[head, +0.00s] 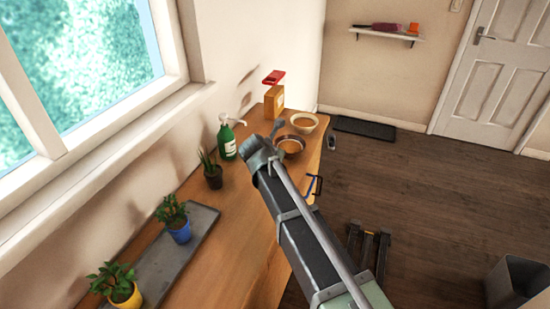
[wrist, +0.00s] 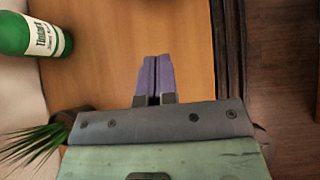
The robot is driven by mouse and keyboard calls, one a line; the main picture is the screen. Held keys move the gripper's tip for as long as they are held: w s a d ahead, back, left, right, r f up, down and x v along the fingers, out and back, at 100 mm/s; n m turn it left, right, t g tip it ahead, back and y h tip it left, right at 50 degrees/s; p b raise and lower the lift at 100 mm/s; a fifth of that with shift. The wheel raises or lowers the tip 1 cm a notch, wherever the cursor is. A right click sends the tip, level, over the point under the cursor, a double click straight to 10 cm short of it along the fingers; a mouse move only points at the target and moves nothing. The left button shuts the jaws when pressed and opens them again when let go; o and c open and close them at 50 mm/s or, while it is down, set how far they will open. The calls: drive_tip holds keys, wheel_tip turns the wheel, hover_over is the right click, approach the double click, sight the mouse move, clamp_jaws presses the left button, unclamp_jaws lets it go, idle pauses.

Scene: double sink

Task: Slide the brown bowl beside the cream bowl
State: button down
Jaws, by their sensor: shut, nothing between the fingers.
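The brown bowl (head: 290,146) sits on the wooden counter near its right edge in the head view. The cream bowl (head: 304,122) stands just behind it, close to it; whether they touch I cannot tell. Neither bowl shows in the wrist view.
A green bottle (head: 227,139) with a pump stands left of my gripper; it also shows in the wrist view (wrist: 32,36). A spiky plant (head: 212,172) stands nearer. An orange-brown box (head: 273,100) is behind. A grey tray (head: 201,220) holds potted plants.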

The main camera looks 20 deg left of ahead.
drive_tip(key=b+x, duration=0.5)
drive_tip(key=x, duration=0.3)
drive_tip(key=shift+f, duration=0.3)
drive_tip(key=w, duration=0.3)
drive_tip(key=shift+w+a+r, duration=0.15)
drive_tip(key=shift+w+r, duration=0.05)
drive_tip(key=shift+w, duration=0.45)
drive_tip(key=shift+w, duration=1.3)
drive_tip(key=shift+s, duration=0.1)
